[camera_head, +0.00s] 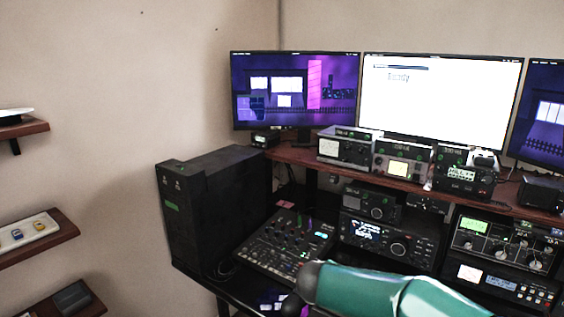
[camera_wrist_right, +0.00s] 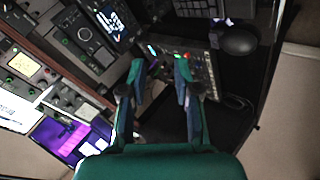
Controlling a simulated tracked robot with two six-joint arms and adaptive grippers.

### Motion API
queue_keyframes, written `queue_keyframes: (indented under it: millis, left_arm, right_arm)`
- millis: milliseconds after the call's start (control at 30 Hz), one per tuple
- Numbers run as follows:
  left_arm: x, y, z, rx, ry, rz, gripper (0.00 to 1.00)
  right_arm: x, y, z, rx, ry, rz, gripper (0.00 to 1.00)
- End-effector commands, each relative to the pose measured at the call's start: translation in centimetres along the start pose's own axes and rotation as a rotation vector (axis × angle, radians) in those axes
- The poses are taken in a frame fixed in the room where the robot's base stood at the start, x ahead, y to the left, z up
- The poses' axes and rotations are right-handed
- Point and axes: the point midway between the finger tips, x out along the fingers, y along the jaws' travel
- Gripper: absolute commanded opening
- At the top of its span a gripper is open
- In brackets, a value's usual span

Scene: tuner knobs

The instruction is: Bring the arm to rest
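My right arm (camera_head: 375,291), a green link with a dark rounded joint, comes in from the bottom right of the head view, in front of the desk. Its gripper cannot be made out there. In the right wrist view my right gripper (camera_wrist_right: 160,75) has its two green-tipped fingers apart, with nothing visible between them. The mixer (camera_wrist_right: 206,72) with its knobs shows beyond the fingers, and no contact with it is visible. The same mixer (camera_head: 284,246) is in the head view, left of my arm. My left gripper is in neither view.
A black computer tower (camera_head: 212,203) stands left of the mixer. Radio sets such as the display radio (camera_head: 385,238) fill the desk, with monitors (camera_head: 440,95) above the wooden shelf (camera_head: 300,158). A dark mouse (camera_wrist_right: 238,41) shows in the wrist view. Wall shelves (camera_head: 62,233) are far left.

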Motion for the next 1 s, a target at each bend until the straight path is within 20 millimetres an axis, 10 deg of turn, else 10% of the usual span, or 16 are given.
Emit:
queue_keyframes:
  millis: [233,500,733,1000]
  left_arm:
    - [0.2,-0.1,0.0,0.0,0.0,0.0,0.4]
    - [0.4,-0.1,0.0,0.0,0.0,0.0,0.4]
    - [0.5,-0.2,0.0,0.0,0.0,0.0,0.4]
    - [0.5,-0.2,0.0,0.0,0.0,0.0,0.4]
  right_arm:
    - [4.2,-15.3,11.8,0.046,-0.17,-0.48,0.31]
    - [0.4,-30.1,25.3,0.461,-0.38,-0.918,0.31]
    - [-2.7,-34.0,33.1,0.826,-0.547,-0.899,0.31]
    - [-3.5,-34.3,35.7,0.91,-0.603,-0.844,0.31]
